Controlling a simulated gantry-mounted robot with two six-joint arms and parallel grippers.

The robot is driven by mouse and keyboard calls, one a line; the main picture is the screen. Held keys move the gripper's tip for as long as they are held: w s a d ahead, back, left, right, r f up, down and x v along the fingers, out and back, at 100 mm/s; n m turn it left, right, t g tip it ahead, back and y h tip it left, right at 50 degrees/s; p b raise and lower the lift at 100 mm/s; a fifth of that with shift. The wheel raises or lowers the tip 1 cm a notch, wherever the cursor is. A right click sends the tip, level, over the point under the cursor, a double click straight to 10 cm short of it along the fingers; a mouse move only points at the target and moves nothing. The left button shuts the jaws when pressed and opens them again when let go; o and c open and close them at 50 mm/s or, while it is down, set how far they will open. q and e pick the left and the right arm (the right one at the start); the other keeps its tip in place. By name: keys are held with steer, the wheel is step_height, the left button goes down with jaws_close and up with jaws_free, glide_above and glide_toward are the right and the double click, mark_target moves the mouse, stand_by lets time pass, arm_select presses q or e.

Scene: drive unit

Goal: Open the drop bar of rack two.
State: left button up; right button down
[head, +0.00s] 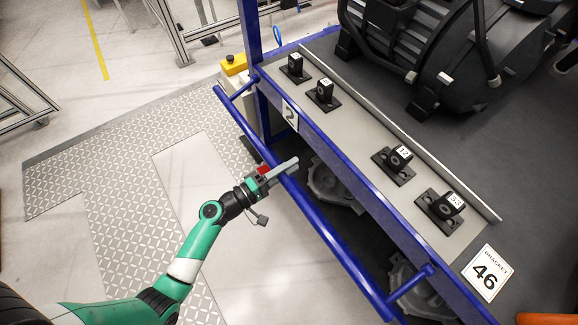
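Rack two is the blue-framed rack with a white "2" label (290,115) on its front beam. Its drop bar (325,228) is a long blue tube that runs diagonally along the rack's front, with short end arms joining it to the frame. My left gripper (287,167) is at the bar's middle, with its grey fingers reaching across the tube. One finger seems to hide the other, so I cannot tell whether they are open or closed around the bar. My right gripper is out of view.
Grey castings (332,188) lie on the lower level behind the bar. Several black blocks (325,92) stand on the grey upper shelf, near a large dark motor (440,45). The floor left of the bar is clear.

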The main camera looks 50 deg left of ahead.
arm_select(q)
jaws_close()
stand_by(1.0)
